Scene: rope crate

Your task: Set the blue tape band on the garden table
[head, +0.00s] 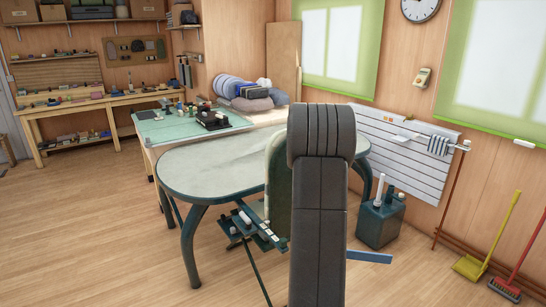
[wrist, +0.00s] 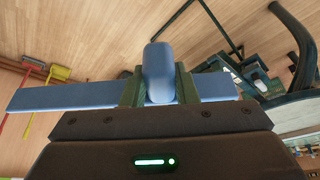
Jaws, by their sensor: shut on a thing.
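The blue tape band is a long flat blue strip; in the wrist view (wrist: 65,95) it lies across my gripper (wrist: 158,85), with a rounded blue lump between the two green fingers. My gripper is shut on it. In the head view one end of the band (head: 370,257) sticks out to the right of my dark arm, which hides my gripper and the rest of the band. The garden table (head: 215,165) has a pale rounded top and dark teal legs. Its top is bare where visible; my arm covers part of its right side. The band appears low, on the near side of the table.
A teal box-like container (head: 380,222) stands on the floor right of the table. A pale green upright panel (head: 278,180) and a low teal rack (head: 250,228) stand at the table's near edge. A workbench (head: 160,128) adjoins behind. Floor at left is clear.

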